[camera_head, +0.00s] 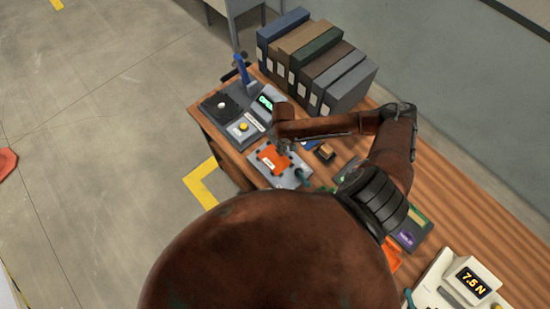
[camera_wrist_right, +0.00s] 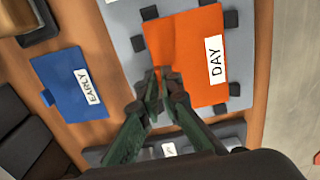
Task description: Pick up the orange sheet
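The orange sheet (camera_head: 272,159), labelled DAY, lies flat on a grey plate with small dark clips around its edge. In the right wrist view the orange sheet (camera_wrist_right: 193,50) fills the upper middle. My right gripper (camera_head: 283,148) is over the sheet in the head view. In the right wrist view the right gripper's fingertips (camera_wrist_right: 164,73) are close together at the sheet's left edge, overlapping it. Whether they pinch the sheet is not clear. My left gripper is not in view.
A blue card (camera_wrist_right: 72,85) labelled EARLY lies beside the grey plate (camera_wrist_right: 123,35). A row of binders (camera_head: 315,65) stands at the back of the wooden table (camera_head: 455,190). A box with a lit display (camera_head: 262,104) is behind the plate; a 7.5 N readout (camera_head: 472,283) is at the right.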

